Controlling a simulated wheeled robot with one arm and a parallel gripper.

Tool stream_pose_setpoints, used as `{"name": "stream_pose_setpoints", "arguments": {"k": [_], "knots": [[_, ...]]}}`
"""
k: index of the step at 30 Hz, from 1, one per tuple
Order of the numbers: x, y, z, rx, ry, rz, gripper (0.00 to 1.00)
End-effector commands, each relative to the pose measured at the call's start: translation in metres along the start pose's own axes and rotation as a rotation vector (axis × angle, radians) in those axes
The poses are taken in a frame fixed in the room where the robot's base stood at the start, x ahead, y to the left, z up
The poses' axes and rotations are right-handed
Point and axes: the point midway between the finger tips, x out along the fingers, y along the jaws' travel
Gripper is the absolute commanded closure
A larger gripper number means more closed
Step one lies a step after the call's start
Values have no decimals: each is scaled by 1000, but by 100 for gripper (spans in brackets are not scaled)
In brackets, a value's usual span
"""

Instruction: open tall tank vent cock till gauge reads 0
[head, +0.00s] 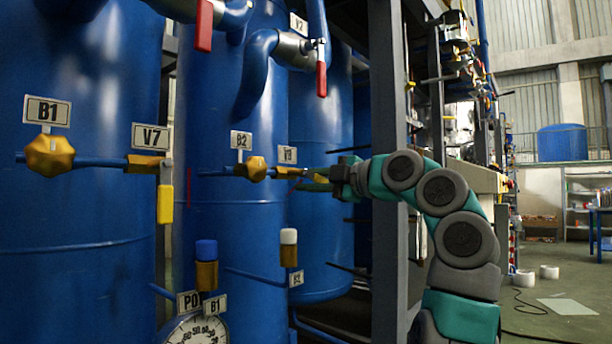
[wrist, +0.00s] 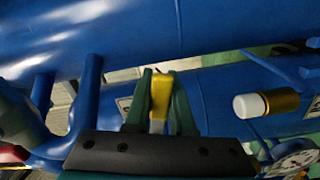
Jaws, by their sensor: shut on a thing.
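My gripper (head: 322,180) is at the side of the middle blue tank (head: 232,95), to the right of a yellow valve (head: 287,172) under a small tag that is hard to read. In the wrist view my gripper (wrist: 160,105) has its fingers closed around a yellow lever (wrist: 161,92). A round dial gauge (head: 197,331) stands at the bottom of the head view, cut off by the frame; its needle cannot be read. The gauge (wrist: 293,162) also shows small at the wrist view's lower right.
A V7 valve with a hanging yellow lever (head: 165,204) and a yellow B1 knob (head: 50,155) are at left. A yellow B2 knob (head: 257,168) sits beside the held valve. A grey steel post (head: 387,120) stands close behind my gripper.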

Motion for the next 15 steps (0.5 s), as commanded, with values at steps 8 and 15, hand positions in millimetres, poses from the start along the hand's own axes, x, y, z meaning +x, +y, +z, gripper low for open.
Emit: {"name": "stream_pose_setpoints", "arguments": {"k": [8,15], "knots": [[0,8,0,-148,-1,-1,100],[0,10,-2,-204,1,-1,100]]}}
